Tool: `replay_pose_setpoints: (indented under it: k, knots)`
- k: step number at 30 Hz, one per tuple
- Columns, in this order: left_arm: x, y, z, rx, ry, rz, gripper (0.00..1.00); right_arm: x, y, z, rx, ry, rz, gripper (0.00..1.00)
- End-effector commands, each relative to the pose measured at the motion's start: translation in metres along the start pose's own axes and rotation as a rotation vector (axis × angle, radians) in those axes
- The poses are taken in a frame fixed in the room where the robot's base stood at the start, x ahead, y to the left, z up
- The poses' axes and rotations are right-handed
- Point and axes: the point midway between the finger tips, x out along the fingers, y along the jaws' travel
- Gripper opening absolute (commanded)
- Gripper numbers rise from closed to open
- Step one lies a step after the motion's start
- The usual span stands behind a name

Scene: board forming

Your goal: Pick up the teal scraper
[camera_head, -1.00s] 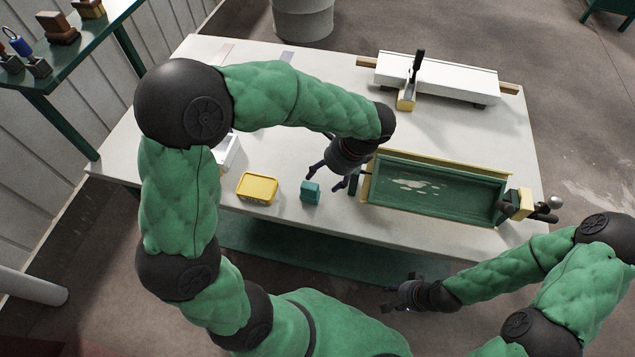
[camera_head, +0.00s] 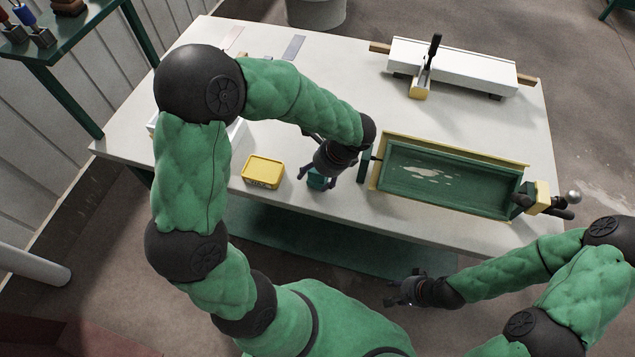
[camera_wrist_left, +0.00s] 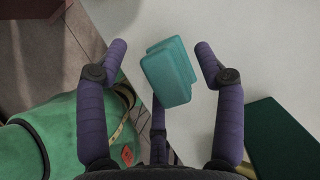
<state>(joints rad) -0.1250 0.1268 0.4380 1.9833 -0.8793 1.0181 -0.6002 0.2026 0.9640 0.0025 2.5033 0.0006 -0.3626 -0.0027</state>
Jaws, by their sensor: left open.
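The teal scraper (camera_head: 318,181) is a small block on the table near its front edge, to the right of the yellow tray. In the head view it is partly hidden by my left gripper (camera_head: 317,178). In the left wrist view the scraper (camera_wrist_left: 168,72) lies between the two spread fingers of my left gripper (camera_wrist_left: 161,55), with pale table showing between it and each finger. My left gripper is open and points down over it. My right gripper (camera_head: 400,291) is in front of the table, away from the scraper; its fingers are too small to judge.
A yellow tray (camera_head: 263,171) sits left of the scraper. A green trough with a yellow rim (camera_head: 456,146) stands close to the right. A white board (camera_head: 470,72) with a black-handled tool (camera_head: 425,75) lies at the back. The table's front edge is near.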

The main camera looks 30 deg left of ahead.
Motion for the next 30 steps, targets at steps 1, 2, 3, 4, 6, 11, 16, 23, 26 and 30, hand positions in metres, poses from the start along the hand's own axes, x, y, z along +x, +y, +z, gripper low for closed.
replay_pose_setpoints:
  k: [1,2,3,4,6,11,16,23,26,30]
  knots:
    - [0.002,0.0,0.0,-0.001,0.0,0.0,0.69,0.001,0.0,0.0,0.0,0.0,0.0,0.4]
    - [0.002,0.0,0.0,-0.001,0.001,0.0,0.69,0.001,0.0,0.0,0.0,0.0,0.0,0.4]
    - [0.001,0.0,0.0,-0.001,0.001,-0.001,0.69,0.0,0.0,0.0,0.0,0.0,0.0,0.4]
    - [0.001,0.0,0.0,-0.001,0.001,-0.001,0.69,0.0,0.0,0.0,0.0,0.0,0.0,0.4]
    - [0.001,0.0,0.0,-0.001,0.001,-0.001,0.69,0.0,0.0,0.0,0.0,0.0,0.0,0.4]
    - [0.001,0.0,0.0,-0.001,0.001,-0.001,0.23,0.0,0.0,0.0,0.0,0.0,0.0,0.4]
    - [0.001,0.0,0.0,-0.001,0.001,-0.001,0.0,0.0,0.0,0.0,0.0,0.0,0.0,0.4]
    - [0.0,0.0,0.001,-0.001,0.001,0.0,0.0,-0.001,0.0,0.0,0.0,0.0,0.0,0.4]
    - [-0.004,0.0,0.002,-0.001,0.001,-0.001,0.0,-0.003,-0.001,0.0,0.0,0.0,0.0,0.4]
    - [-0.017,-0.001,0.007,-0.003,0.002,-0.003,0.0,-0.009,-0.003,0.0,0.0,0.0,0.0,0.4]
